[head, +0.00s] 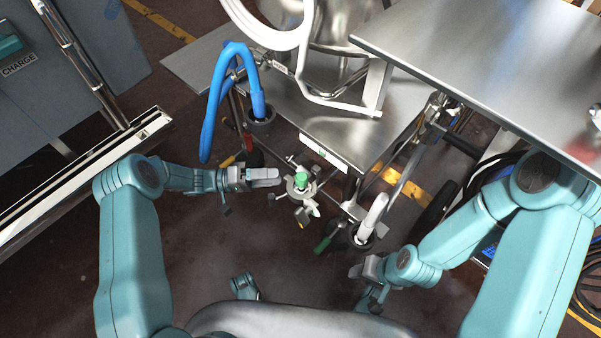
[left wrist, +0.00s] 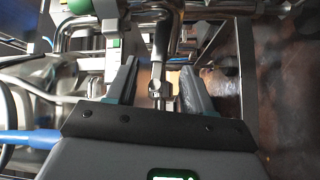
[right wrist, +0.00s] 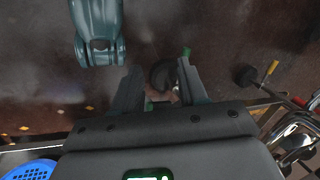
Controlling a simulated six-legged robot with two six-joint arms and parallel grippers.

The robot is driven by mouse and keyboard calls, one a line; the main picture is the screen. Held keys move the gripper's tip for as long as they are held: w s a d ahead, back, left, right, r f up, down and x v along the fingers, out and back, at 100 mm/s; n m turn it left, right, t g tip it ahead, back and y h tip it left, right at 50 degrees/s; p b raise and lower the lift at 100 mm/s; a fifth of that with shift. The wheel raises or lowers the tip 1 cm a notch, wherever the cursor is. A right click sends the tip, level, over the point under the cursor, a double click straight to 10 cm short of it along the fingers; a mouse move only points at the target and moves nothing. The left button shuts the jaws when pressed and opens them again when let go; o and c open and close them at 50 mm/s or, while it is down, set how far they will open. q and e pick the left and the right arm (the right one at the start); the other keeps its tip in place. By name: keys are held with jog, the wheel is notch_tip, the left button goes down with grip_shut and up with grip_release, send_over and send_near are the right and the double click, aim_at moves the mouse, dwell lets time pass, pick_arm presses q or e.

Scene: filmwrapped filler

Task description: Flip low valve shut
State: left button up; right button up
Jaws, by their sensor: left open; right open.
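Several lever handles and valve fittings show low under the cart, and I cannot tell for sure which is the low valve. A green-capped metal fitting (head: 301,181) stands in the middle of the head view. A green lever handle (head: 322,245) sticks out lower, beside a white bent pipe (head: 374,214). My left gripper (head: 279,176) is open, just left of the green-capped fitting. In the left wrist view the left gripper (left wrist: 159,68) has a metal pipe with a joint (left wrist: 157,85) in line between its fingers. My right gripper (head: 362,270) is open and empty, below the white pipe.
A blue hose (head: 213,105) loops down at the left of the steel cart (head: 335,130). A yellow handle (head: 228,161) shows beside it. A steel table (head: 480,50) overhangs the upper right. A grey cabinet with a CHARGE label (head: 20,65) stands far left.

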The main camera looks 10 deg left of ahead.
pick_arm(q)
jog(key=d, duration=0.2)
jog(key=w+d+b, duration=0.1)
jog(key=d, duration=0.5)
jog(key=shift+w+d+r, duration=0.15)
jog(key=shift+w+d, duration=0.05)
jog(key=shift+w, duration=0.05)
grip_shut()
